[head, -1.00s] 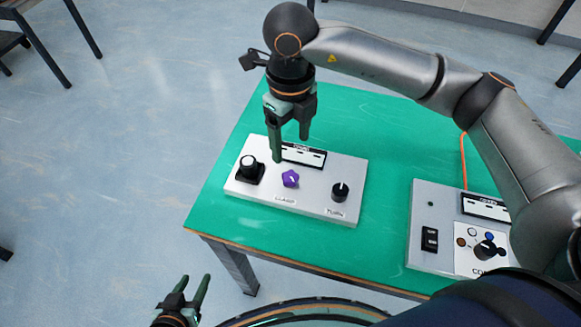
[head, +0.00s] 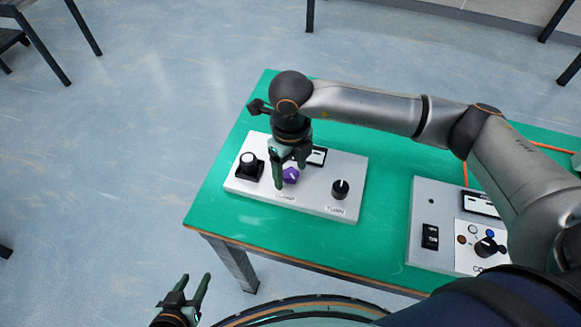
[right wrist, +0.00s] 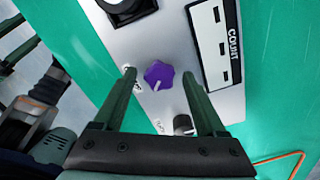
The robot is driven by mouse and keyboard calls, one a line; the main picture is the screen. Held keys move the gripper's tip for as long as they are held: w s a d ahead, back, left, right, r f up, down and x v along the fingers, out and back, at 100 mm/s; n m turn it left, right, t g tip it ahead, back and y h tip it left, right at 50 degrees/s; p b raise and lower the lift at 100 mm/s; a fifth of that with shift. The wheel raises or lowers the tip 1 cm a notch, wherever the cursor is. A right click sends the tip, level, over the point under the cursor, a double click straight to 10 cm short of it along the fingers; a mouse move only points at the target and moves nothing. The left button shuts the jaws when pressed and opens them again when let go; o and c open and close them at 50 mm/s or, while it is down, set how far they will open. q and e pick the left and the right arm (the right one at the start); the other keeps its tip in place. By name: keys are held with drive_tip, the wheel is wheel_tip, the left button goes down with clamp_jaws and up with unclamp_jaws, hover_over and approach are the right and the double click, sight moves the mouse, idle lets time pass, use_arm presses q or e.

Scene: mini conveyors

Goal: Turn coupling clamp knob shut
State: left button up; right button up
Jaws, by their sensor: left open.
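The purple lobed clamp knob (head: 291,175) sits in the middle of a light grey control box (head: 240,187) on the green table. It also shows in the right wrist view (right wrist: 159,75), with a white pointer line on it. My right gripper (head: 289,176) points down over the knob. In the right wrist view its two fingers (right wrist: 158,77) are apart on either side of the knob, with a gap on both sides, so it is open and empty. My left gripper (head: 187,291) is open and empty at the bottom left, off the table.
A black knob on a square base (head: 249,166) is left of the purple knob. A black turn knob (head: 340,189) is to its right. A second grey box (head: 424,200) with a switch and dial stands at the right. An orange cable (right wrist: 279,158) lies on the table.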

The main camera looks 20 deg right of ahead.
clamp_jaws()
idle(0.4)
drive_tip(key=shift+m, duration=0.3)
drive_tip(key=m, duration=0.4)
drive_tip(key=shift+m, duration=0.3)
drive_tip(key=m, duration=0.4)
drive_tip(key=shift+m, duration=0.3)
drive_tip(key=m, duration=0.2)
drive_tip(key=shift+m, duration=0.4)
drive_tip(key=shift+r+m+p, duration=0.1)
drive_tip(key=shift+m+p, duration=0.45)
drive_tip(key=shift+m, duration=0.65)
drive_tip(key=shift+m+p, duration=0.4)
drive_tip(key=shift+m, duration=1.1)
